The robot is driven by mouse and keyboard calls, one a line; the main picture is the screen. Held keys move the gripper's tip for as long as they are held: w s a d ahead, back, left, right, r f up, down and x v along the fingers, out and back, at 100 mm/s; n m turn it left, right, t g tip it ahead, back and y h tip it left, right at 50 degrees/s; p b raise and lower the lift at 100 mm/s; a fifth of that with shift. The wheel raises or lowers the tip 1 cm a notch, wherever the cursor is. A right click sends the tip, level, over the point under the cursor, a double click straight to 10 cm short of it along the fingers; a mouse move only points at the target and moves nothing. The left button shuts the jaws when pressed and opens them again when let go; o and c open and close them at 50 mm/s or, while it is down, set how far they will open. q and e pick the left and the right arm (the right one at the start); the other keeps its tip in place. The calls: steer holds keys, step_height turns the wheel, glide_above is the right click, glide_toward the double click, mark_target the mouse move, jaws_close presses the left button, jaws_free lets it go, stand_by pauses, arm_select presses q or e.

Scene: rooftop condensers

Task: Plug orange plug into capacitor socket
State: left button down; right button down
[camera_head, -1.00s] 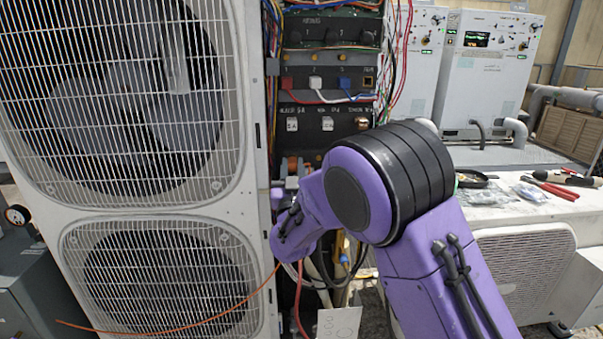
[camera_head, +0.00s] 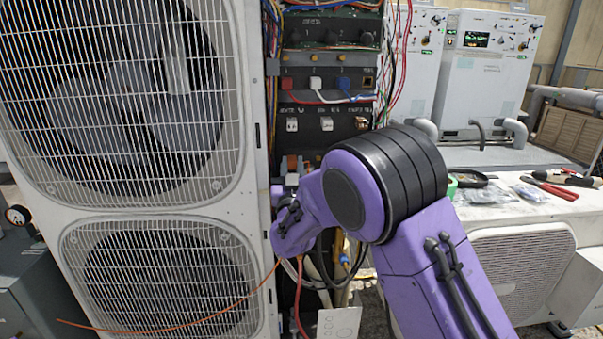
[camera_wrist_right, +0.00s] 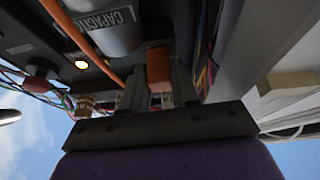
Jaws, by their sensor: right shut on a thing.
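My right gripper (camera_head: 286,188) is at the lower left of the open electrical panel, largely hidden behind its own wrist in the head view. In the right wrist view its two fingers (camera_wrist_right: 158,88) are shut on the orange plug (camera_wrist_right: 161,101), which sits between them. An orange-brown block (camera_wrist_right: 158,63) shows just beyond the plug, in line with it; I cannot tell whether they touch. The capacitor socket cannot be clearly made out. My left gripper is not in view.
An orange cable (camera_head: 215,317) hangs across the lower fan grille, and an orange line (camera_wrist_right: 72,28) passes the capacitor. The white fan unit (camera_head: 250,180) stands close on the left. Tools such as red-handled pliers (camera_head: 550,188) lie on the right-hand unit.

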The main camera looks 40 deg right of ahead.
steer(key=c, duration=0.8)
jaws_free()
steer(key=shift+w, duration=0.1)
